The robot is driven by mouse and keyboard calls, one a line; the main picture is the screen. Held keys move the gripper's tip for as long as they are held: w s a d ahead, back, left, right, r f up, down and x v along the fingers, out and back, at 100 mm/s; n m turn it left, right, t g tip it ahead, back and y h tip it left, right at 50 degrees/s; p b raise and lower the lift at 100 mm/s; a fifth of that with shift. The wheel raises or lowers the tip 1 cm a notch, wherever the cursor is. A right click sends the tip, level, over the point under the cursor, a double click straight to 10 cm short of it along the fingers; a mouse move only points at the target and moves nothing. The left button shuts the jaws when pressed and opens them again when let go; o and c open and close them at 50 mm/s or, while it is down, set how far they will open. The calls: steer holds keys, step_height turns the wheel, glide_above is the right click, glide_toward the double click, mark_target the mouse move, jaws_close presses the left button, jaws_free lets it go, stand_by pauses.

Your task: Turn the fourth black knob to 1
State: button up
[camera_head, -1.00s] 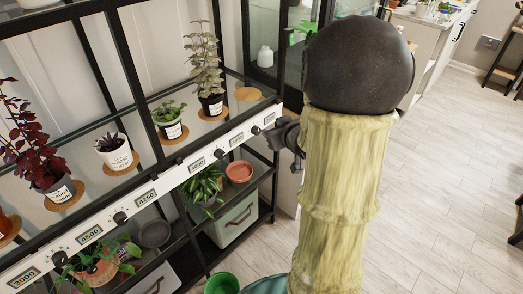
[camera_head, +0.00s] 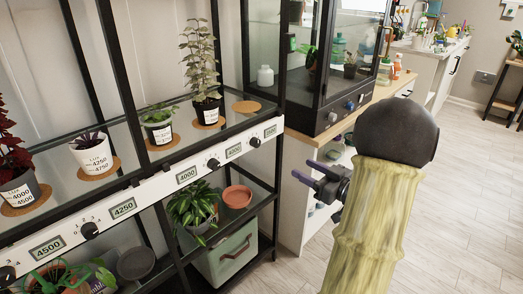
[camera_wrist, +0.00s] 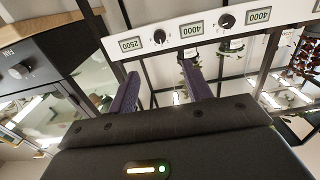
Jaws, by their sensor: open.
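A white strip (camera_head: 150,192) along the shelf's front edge carries several black knobs and number displays. The strip's rightmost black knob (camera_head: 254,142), fourth from the left among those visible, sits between a 4000 display (camera_head: 233,152) and the 2500 display (camera_head: 270,130). The wrist view shows this knob (camera_wrist: 158,37) above and beyond the fingertips. Another black knob (camera_head: 213,163) is left of it; it also shows in the wrist view (camera_wrist: 227,21). My gripper (camera_head: 304,172) is open and empty, right of the strip's end, apart from the knobs. Its purple fingers (camera_wrist: 160,72) point toward the strip.
A glass cabinet (camera_head: 318,70) with knobs on its front panel (camera_head: 349,106) stands on a wooden counter right of the shelf. Potted plants (camera_head: 158,130) stand on the glass shelf above the strip. A terracotta pot (camera_head: 237,196) stands below. The floor at right is clear.

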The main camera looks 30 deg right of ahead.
mark_target(258, 145)
steer(key=b+x, duration=0.3)
steer(key=x, duration=1.4)
steer(key=shift+w+a, duration=0.1)
steer(key=shift+w, duration=0.2)
steer(key=c, duration=1)
